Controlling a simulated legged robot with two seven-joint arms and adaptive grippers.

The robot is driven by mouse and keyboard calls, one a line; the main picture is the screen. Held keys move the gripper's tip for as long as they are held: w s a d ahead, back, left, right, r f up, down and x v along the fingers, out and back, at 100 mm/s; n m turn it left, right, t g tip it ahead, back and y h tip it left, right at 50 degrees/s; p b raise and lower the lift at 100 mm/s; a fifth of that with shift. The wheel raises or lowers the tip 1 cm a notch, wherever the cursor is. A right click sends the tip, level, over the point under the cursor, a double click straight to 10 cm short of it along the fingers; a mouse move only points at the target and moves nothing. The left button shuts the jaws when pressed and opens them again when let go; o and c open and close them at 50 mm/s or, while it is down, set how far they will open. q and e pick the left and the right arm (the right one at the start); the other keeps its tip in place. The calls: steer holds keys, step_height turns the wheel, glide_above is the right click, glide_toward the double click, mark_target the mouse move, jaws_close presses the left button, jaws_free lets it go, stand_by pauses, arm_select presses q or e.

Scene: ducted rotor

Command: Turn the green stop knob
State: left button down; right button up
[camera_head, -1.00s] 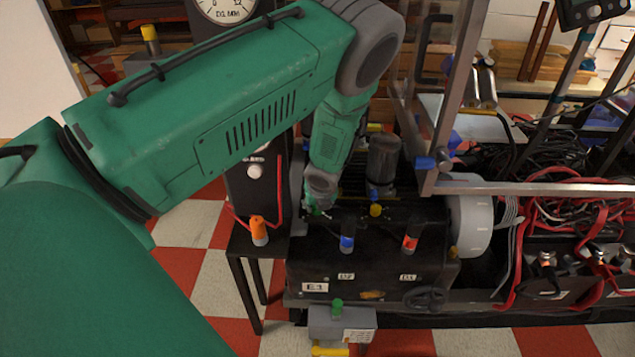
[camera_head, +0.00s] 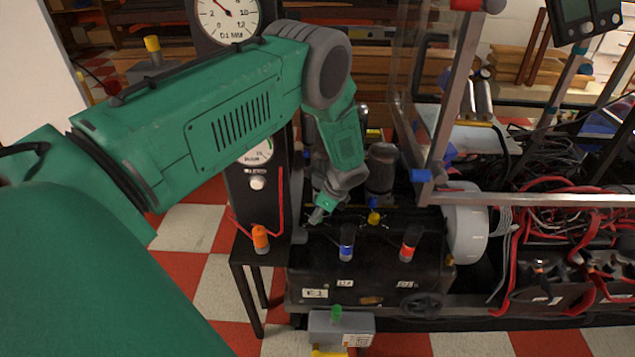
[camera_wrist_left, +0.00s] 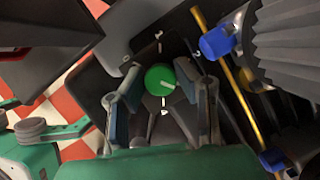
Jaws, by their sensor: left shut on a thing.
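The green stop knob (camera_wrist_left: 160,79) is round with a pale pointer line, on a dark panel with white marks in the left wrist view. My left gripper (camera_wrist_left: 166,92) has a finger on each side of it and is shut on it. In the head view my left gripper (camera_head: 318,213) reaches down at the left end of the black machine housing (camera_head: 400,275). The knob is mostly hidden there by the gripper. My right gripper is not in view.
A clear guard with a metal frame (camera_head: 440,120) rises on the right. A grey box (camera_head: 350,325) has another green knob.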

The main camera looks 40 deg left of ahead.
arm_select(q)
steer(key=n+g+b, duration=0.1)
steer(key=n, duration=0.1)
steer(key=n+h+b, duration=0.1)
steer(key=n, duration=0.2)
steer(key=shift+w+d+f+g, duration=0.1)
steer(key=shift+w+f+g, duration=0.1)
steer(key=shift+g, duration=0.2)
steer(key=shift+r+n+g+h+b, duration=0.15)
steer(key=shift+n+h+b, duration=0.3)
steer(key=shift+n, duration=0.6)
steer(key=shift+r+n+g+h+b, duration=0.1)
steer(key=shift+n+g+h+b, duration=0.3)
steer(key=shift+n, duration=0.65)
steer(key=shift+w, duration=0.1)
steer(key=c, duration=1.3)
jaws_free()
steer(key=shift+f, duration=0.1)
steer(key=shift+o, duration=0.2)
steer(key=shift+r, duration=0.2)
steer(key=shift+v, duration=3.5)
